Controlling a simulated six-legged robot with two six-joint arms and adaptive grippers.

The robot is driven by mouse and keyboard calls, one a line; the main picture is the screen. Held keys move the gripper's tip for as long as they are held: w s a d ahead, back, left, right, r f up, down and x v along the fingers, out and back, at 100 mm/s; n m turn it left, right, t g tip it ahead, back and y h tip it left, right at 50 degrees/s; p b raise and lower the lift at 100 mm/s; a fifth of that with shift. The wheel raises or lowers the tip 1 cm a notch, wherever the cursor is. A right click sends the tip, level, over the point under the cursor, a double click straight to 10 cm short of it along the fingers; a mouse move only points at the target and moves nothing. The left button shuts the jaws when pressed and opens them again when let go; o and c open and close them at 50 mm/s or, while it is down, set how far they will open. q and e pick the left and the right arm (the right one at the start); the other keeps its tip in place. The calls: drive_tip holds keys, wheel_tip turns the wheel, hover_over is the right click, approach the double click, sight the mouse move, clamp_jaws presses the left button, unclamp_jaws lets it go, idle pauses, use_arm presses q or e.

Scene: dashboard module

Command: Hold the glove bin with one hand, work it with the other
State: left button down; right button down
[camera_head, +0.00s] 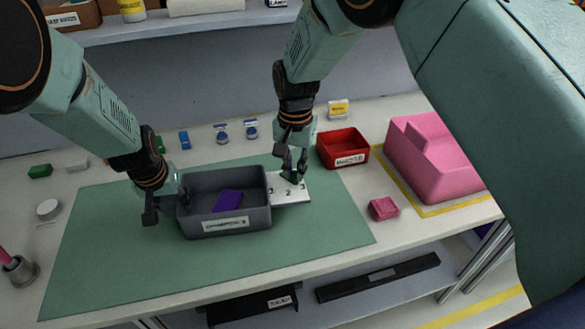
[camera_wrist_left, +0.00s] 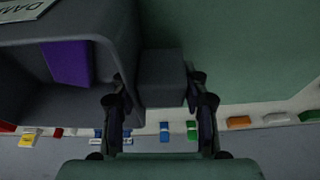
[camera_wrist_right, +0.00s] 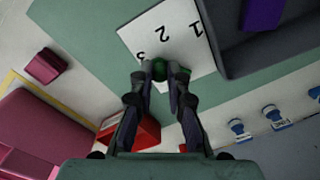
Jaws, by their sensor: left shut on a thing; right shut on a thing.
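The grey glove bin (camera_head: 205,232) stands upright on the green mat with a purple block (camera_head: 228,200) inside. A white label is on its front. My left gripper (camera_head: 177,207) is at the bin's left end; in the left wrist view its fingers (camera_wrist_left: 160,100) are shut on a grey tab (camera_wrist_left: 161,75) on the bin's wall. A white plate (camera_head: 290,195) marked 1, 2, 3 lies against the bin's right side. My right gripper (camera_head: 291,175) is over it, and in the right wrist view its fingers (camera_wrist_right: 163,85) are shut on a dark green knob (camera_wrist_right: 176,72) near the 3.
A red bin (camera_head: 343,148) and a small pink block (camera_head: 383,208) are right of the plate. A large pink module (camera_head: 432,160) stands in a yellow outline. Several small coloured parts line the back. A metal cup (camera_head: 20,271) is front left. The mat's front (camera_head: 200,265) is clear.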

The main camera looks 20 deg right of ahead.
sight(295, 172)
drive_tip(key=shift+w+n, duration=0.15)
drive_tip(key=shift+n, duration=0.15)
idle(0.4)
drive_tip(key=c, duration=1.3)
unclamp_jaws()
drive_tip(key=shift+r, duration=0.1)
wheel_tip(295, 172, up, 12)
drive_tip(key=shift+d+f, duration=0.1)
use_arm(q)
drive_tip(key=c, duration=0.6)
unclamp_jaws()
